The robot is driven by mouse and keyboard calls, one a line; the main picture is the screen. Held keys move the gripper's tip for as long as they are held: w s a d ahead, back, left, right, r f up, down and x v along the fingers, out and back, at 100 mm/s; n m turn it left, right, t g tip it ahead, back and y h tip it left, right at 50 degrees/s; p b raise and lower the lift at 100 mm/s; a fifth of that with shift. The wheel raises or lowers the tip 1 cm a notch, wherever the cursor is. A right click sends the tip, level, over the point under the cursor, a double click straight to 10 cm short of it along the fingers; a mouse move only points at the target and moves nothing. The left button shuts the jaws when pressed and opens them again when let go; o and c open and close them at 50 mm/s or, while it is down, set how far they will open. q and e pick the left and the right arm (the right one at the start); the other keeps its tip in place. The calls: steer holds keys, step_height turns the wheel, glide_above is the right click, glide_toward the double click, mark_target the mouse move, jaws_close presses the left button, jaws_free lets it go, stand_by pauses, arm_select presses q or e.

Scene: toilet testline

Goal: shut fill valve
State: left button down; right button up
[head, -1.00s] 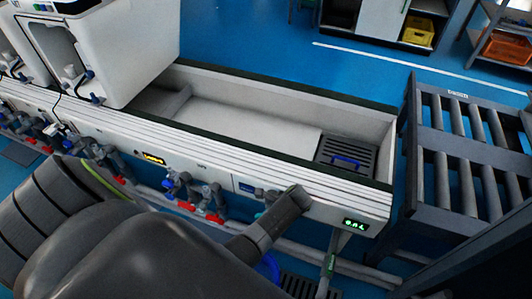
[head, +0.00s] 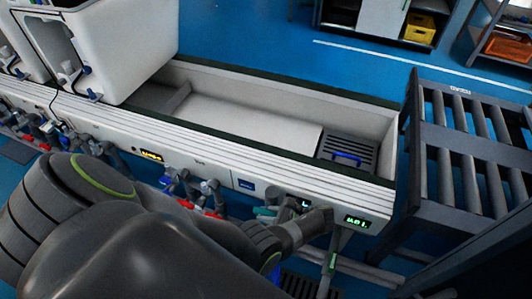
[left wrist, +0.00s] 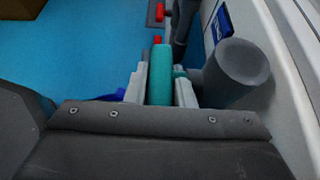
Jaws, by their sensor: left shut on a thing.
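The fill valve's teal handle (left wrist: 160,75) stands between the two pale fingers of my left gripper (left wrist: 160,88) in the left wrist view. The fingers are shut on it, one on each side. In the head view, a small part of the teal handle (head: 263,211) shows below the front panel of the trough, and my left gripper (head: 277,210) reaches it from the right. A grey round valve body or pipe (left wrist: 240,68) is just right of the handle in the wrist view. My wrist and arm hide most of the valve in the head view. My right gripper is out of view.
The long white trough (head: 250,128) is behind the gripper, with a green-lit display (head: 357,221) on its front. Red-handled valves (head: 186,204) and pipes hang to the left. A roller conveyor (head: 470,150) stands at the right. Blue floor lies beyond the trough.

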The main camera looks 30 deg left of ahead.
arm_select(q)
steer(key=shift+s+a+y, duration=0.2)
steer(key=shift+s+y, duration=0.05)
steer(key=shift+y, duration=0.05)
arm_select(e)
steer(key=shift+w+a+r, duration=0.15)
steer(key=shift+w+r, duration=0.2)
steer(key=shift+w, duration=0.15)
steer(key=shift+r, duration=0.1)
